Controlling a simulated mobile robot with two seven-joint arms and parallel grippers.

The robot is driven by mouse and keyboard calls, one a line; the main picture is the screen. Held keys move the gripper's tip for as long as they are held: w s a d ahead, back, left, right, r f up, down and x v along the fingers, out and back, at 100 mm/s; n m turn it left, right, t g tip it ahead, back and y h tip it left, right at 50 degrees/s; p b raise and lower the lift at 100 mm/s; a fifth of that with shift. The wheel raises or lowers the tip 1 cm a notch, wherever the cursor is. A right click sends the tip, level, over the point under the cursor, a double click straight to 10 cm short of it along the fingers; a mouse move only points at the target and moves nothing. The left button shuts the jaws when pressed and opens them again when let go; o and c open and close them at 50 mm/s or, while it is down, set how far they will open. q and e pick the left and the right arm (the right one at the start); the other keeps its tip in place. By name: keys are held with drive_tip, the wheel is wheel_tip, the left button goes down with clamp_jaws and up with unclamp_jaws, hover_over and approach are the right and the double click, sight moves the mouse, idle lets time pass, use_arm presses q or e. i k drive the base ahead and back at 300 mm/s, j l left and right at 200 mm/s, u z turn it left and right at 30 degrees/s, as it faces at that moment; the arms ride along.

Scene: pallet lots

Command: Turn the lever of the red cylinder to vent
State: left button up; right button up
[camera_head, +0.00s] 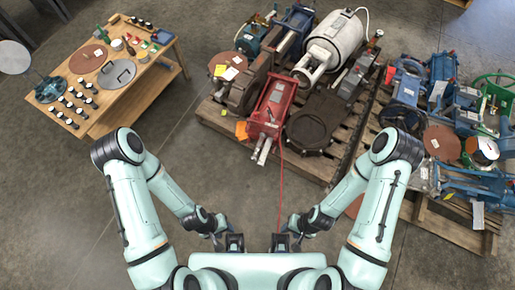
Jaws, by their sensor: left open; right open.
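The red cylinder (272,106) is a red, box-shaped body lying on the middle pallet, with a silvery rod end pointing toward me. A thin red line runs from near it down toward my body. I cannot make out its lever or the lever's position at this size. My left gripper (234,243) and my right gripper (281,243) are close together in front of my body, low in the picture. Both are open and empty, well short of the pallet and apart from the cylinder.
The middle pallet (222,121) also bears a white tank (337,40), a dark flanged plate (312,128) and other machine parts. A second crowded pallet (455,226) stands at the right. A wooden table (116,117) with small parts stands at the upper left. Grey floor lies clear between.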

sight(273, 120)
drive_tip(key=i+u, duration=0.35)
drive_tip(key=i, duration=0.15)
drive_tip(key=i+l+u, duration=0.1)
drive_tip(key=i+u, duration=0.2)
drive_tip(key=i, duration=0.15)
